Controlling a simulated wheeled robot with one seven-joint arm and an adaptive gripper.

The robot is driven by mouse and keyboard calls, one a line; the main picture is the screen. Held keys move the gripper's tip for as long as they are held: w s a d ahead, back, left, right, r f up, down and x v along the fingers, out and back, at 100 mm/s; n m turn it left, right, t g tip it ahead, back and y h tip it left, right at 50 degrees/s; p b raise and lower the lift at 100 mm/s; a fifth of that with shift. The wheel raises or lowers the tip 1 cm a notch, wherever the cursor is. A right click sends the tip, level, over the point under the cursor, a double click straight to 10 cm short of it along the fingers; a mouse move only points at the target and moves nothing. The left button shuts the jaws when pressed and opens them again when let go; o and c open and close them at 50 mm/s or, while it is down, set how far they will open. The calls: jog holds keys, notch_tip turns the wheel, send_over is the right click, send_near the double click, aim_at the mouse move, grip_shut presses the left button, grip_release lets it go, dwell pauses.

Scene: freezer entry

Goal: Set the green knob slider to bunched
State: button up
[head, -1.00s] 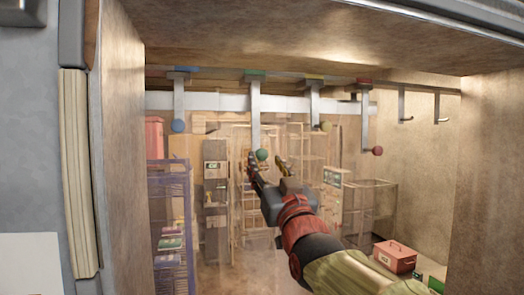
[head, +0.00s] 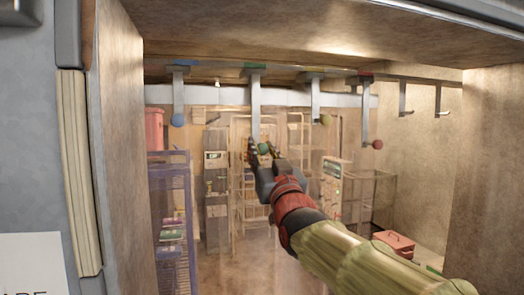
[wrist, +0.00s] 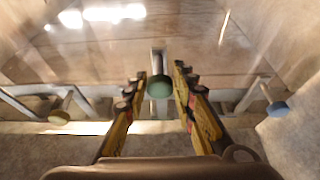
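The green knob (head: 264,148) hangs at the lower end of a flat grey strip (head: 256,108) under the green slider (head: 255,68) on the overhead rail. My gripper (head: 264,146) is at the knob, with its fingers on either side of it. In the wrist view the green knob (wrist: 159,86) sits between the two yellow fingers of my gripper (wrist: 160,72), with small gaps visible on both sides. The fingers are apart and do not look closed on it. No label for the bunched setting is readable.
A blue knob (head: 178,119) hangs left of the green one, and yellow (head: 325,119) and red (head: 377,145) knobs hang to its right. Two hooks (head: 437,107) hang farther right. Wooden side walls bound the opening. A purple rack (head: 172,225) and cabinets stand below and behind.

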grip_shut()
dwell(0.4)
